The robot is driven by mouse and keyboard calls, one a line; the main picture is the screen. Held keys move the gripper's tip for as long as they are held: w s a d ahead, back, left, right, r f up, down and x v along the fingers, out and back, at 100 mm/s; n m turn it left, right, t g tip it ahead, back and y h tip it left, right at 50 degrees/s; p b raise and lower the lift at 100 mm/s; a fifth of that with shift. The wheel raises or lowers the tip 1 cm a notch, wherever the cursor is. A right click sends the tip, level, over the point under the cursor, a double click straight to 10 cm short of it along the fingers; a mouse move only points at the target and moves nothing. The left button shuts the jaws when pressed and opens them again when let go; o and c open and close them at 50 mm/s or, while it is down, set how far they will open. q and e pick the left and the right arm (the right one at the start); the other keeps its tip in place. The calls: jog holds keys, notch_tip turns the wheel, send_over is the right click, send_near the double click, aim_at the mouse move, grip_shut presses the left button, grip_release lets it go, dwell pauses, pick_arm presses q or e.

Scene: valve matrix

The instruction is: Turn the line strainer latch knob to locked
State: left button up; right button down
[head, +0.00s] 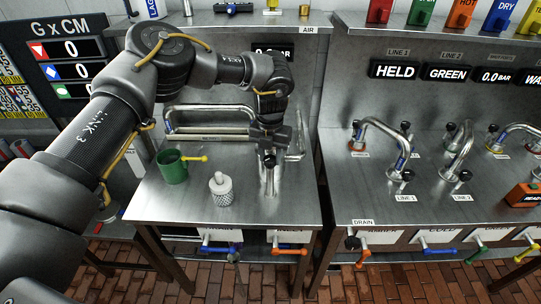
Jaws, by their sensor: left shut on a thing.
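My left gripper (268,143) reaches down over the left steel bench, above a short upright metal fitting (269,182) with pipes behind it. The gripper is shut on a small dark part at the top of this fitting, which looks like the latch knob. The fingers hide most of the knob, so its turn position cannot be read. A small mesh-sided cylinder with a pale rounded top (221,190) stands upright on the bench, left of the fitting and apart from the gripper. My right gripper is not in view.
A green cup (173,168) with a yellow handle stands at the bench's left. A curved steel pipe (210,108) runs behind the gripper. Several coloured valve handles line the front edges. The right bench carries bent pipes (385,128) and an orange box (523,195). The left bench's front is clear.

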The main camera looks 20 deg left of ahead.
pick_arm(q)
jog(key=m, duration=0.5)
jog(key=shift+w+m, duration=0.1)
jog(key=shift+m, duration=0.7)
jog(key=shift+r, duration=0.1)
jog(key=o, duration=1)
